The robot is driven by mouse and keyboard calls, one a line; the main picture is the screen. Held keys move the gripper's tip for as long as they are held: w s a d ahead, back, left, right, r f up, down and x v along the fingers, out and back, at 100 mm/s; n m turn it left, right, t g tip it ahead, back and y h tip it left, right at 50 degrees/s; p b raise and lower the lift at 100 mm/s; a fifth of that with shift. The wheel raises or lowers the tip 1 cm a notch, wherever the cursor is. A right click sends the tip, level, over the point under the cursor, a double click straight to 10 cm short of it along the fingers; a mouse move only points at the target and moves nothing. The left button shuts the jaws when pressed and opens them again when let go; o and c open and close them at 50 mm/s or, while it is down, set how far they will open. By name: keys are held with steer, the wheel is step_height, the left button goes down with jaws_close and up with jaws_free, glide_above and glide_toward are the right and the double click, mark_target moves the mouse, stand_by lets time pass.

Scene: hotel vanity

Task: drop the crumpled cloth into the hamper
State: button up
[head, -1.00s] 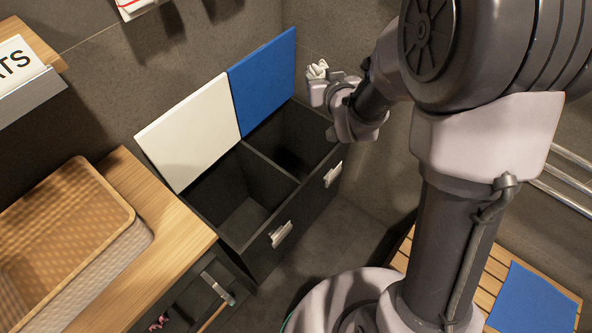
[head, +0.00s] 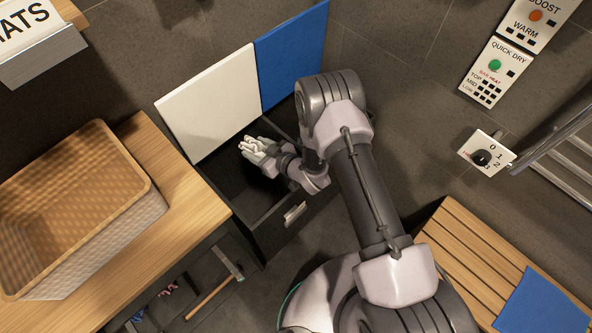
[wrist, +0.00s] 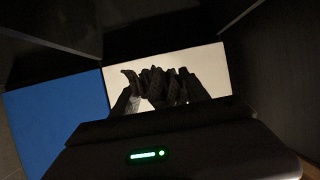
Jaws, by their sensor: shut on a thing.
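The hamper (head: 272,236) is a dark two-compartment bin with a raised white lid (head: 205,105) and a raised blue lid (head: 292,55). My gripper (head: 262,153) is at the open compartment in front of the white lid. It is shut on the crumpled cloth (head: 248,146), which looks pale in the head view. In the wrist view the cloth (wrist: 160,86) is a dark bunched shape between the fingertips, with the white lid (wrist: 210,65) behind it and the blue lid (wrist: 55,120) to the left. My arm hides most of the blue-lid compartment.
A woven basket (head: 90,245) stands on the wooden counter (head: 185,205) at left. A slatted wooden bench (head: 465,250) with a blue cloth (head: 545,300) is at right. Wall control panels (head: 495,70) and a metal rail (head: 575,150) are at upper right. A wooden-handled tool (head: 210,297) lies below the counter.

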step_height(320, 180, down, 6)
steer(key=b, duration=0.4)
steer(key=o, duration=1.4)
steer(key=p+v, duration=0.6)
steer(key=v, duration=1.1)
steer(key=shift+d+r+p, duration=0.15)
steer(key=shift+d+p, duration=0.05)
steer(key=shift+p, duration=0.15)
